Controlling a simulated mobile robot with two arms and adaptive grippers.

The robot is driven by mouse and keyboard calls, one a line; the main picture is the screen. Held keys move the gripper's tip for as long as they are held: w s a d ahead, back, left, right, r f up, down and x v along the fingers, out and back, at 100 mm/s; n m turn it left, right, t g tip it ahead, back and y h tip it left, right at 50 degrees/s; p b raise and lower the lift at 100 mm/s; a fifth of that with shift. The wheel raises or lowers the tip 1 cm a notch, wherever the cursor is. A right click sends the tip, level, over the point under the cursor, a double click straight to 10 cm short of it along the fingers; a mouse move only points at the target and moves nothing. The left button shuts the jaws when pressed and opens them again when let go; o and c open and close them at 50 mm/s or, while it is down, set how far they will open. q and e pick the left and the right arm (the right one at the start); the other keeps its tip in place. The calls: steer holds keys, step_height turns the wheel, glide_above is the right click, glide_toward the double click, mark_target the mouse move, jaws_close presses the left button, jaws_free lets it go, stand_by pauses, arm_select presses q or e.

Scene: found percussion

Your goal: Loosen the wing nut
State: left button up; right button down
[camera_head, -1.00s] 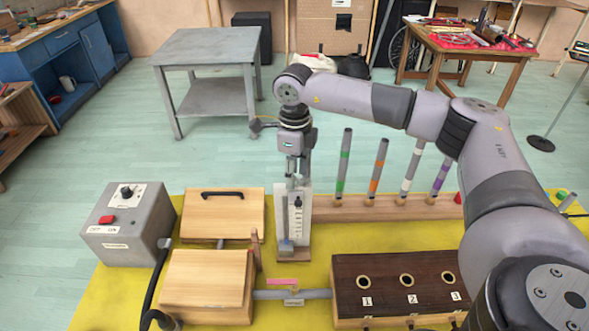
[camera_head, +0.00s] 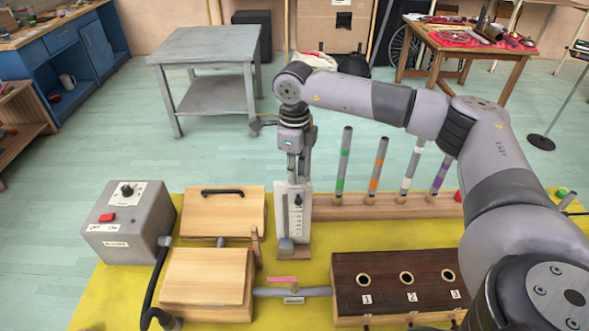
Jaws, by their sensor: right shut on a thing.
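A white upright stand (camera_head: 304,222) with a printed scale and a dark knob rises from the yellow mat behind the pipe. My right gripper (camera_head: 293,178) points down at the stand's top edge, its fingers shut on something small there. That spot fits the wing nut, but the fingers hide it and its shape cannot be made out. My left gripper is not in view.
A grey control box (camera_head: 132,226) and wooden boxes (camera_head: 222,213) stand left. A rail with upright banded tubes (camera_head: 343,163) is right of the stand. A dark box with holes (camera_head: 384,296) is front right. A grey pipe (camera_head: 318,292) with a pink lever (camera_head: 282,281) crosses in front.

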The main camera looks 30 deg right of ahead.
steer(key=c, duration=2)
jaws_free()
steer(key=shift+n, duration=0.4)
steer(key=o, duration=0.5)
steer(key=shift+r, duration=0.15)
step_height(320, 180, up, 12)
steer(key=shift+f, duration=0.1)
